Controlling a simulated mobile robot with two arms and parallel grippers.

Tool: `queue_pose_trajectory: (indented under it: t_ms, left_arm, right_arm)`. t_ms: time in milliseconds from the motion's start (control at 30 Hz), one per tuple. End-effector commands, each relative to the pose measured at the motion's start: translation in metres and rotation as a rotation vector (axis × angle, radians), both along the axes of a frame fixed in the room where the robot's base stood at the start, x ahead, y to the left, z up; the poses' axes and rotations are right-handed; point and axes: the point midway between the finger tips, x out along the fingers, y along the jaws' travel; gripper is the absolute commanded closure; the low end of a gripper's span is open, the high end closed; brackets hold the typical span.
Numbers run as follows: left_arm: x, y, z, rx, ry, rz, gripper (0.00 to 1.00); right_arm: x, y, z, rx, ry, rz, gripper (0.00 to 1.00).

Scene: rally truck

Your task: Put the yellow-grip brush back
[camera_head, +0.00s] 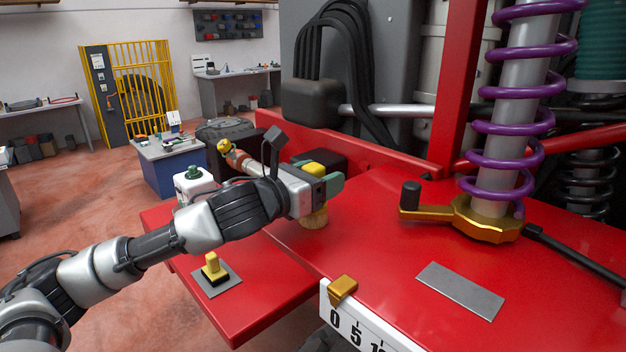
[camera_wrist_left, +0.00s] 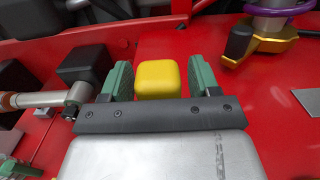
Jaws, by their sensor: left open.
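The yellow-grip brush (camera_head: 316,218) stands on the red truck surface with its tan bristles down. Its yellow grip (camera_wrist_left: 160,78) shows from above in the left wrist view. My left gripper (camera_head: 318,178) is open, with its green fingers on either side of the grip. In the left wrist view a gap shows between the grip and each finger of my gripper (camera_wrist_left: 160,84). Part of the brush is hidden behind the gripper in the head view. My right gripper is not in view.
A bare grey plate (camera_head: 461,291) lies at right on the red surface. A yellow peg on a grey pad (camera_head: 216,279) sits on the lower left panel. A gold clamp (camera_head: 342,288) is at the front edge. A gold-based purple spring (camera_head: 519,108) stands at right.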

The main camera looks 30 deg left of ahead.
Motion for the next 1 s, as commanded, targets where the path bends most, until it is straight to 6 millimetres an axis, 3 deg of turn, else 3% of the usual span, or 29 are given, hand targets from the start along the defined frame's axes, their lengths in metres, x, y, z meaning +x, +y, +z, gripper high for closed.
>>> queue_pose_trajectory:
  t_ms: [167,700,1000]
  left_arm:
    - [0.000,0.000,-0.005,-0.002,-0.002,0.000,0.39]
    - [-0.076,0.034,-0.010,0.006,0.000,0.002,0.39]
    - [-0.097,0.042,-0.008,0.001,0.000,0.001,0.39]
  right_arm:
    - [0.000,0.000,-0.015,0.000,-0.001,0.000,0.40]
    - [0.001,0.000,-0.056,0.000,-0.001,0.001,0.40]
    - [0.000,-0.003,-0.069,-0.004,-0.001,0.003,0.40]
